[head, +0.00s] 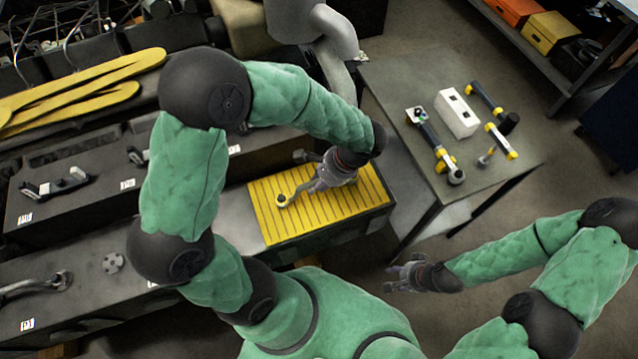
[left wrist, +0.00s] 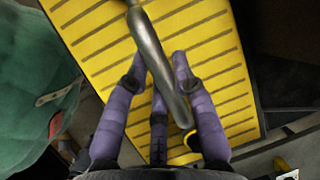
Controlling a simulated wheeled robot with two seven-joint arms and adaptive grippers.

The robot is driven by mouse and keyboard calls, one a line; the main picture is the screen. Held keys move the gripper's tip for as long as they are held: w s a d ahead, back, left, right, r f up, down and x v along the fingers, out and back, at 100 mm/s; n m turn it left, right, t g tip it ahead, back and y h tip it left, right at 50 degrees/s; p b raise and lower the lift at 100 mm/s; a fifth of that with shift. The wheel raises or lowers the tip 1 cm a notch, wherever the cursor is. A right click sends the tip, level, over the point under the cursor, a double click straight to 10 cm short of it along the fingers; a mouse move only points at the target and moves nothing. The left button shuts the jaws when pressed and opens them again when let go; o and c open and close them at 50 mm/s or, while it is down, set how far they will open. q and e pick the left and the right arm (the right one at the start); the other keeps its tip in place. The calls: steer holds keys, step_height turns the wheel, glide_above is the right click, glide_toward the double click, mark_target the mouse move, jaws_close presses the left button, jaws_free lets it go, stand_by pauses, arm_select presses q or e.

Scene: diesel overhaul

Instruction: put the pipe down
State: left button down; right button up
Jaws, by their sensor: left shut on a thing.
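The grey metal pipe (head: 295,193) is over the yellow ribbed mat (head: 262,222), its round end toward the mat's left part. In the left wrist view the pipe (left wrist: 155,62) runs from the top edge down between my purple fingers. My left gripper (head: 312,182) is shut on the pipe, low over the mat. In the left wrist view my left gripper's fingers (left wrist: 160,85) are around the pipe's lower part. I cannot tell whether the pipe touches the mat. My right gripper (head: 393,277) is empty, with its fingers apart, over the floor right of the mat.
A grey table (head: 400,95) at the right holds a white box (head: 457,113) and several yellow-and-black tools. The dark engine block (head: 90,265) lies left of the mat, with another curved pipe (head: 30,285) on it. Much of the yellow mat is bare.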

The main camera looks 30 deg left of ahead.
arm_select(q)
steer(key=shift+f, duration=0.2)
steer(key=shift+f, duration=0.1)
steer(key=c, duration=1)
jaws_free()
steer(key=shift+c, duration=0.2)
steer(key=shift+r, duration=0.25)
steer(key=p+v, duration=0.2)
steer(key=v, duration=1)
steer(key=shift+s, duration=0.1)
